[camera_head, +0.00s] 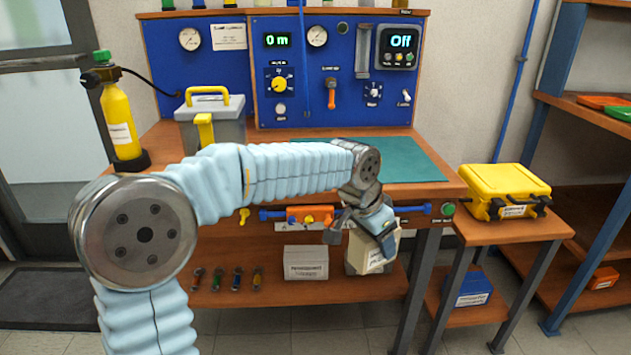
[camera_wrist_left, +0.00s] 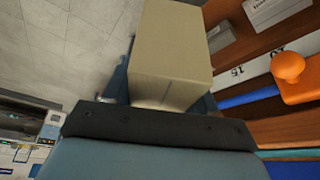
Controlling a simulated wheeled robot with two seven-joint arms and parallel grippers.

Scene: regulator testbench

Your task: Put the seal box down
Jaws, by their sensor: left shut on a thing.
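The seal box, a small cream box (camera_head: 373,252) with a printed label, is held by my left gripper (camera_head: 362,228) in front of the bench. In the left wrist view the box (camera_wrist_left: 170,50) fills the upper middle, tilted, above the dark edge of the gripper. My left gripper is shut on it. The box hangs in the air below the bench top's front edge, with another pale box on the lower shelf partly hidden behind it. My right gripper is not in view.
The bench (camera_head: 330,183) carries a green mat (camera_head: 390,160), a grey toolbox (camera_head: 212,120) and a yellow gas bottle (camera_head: 119,125). A yellow case (camera_head: 505,190) covers much of the right side table.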

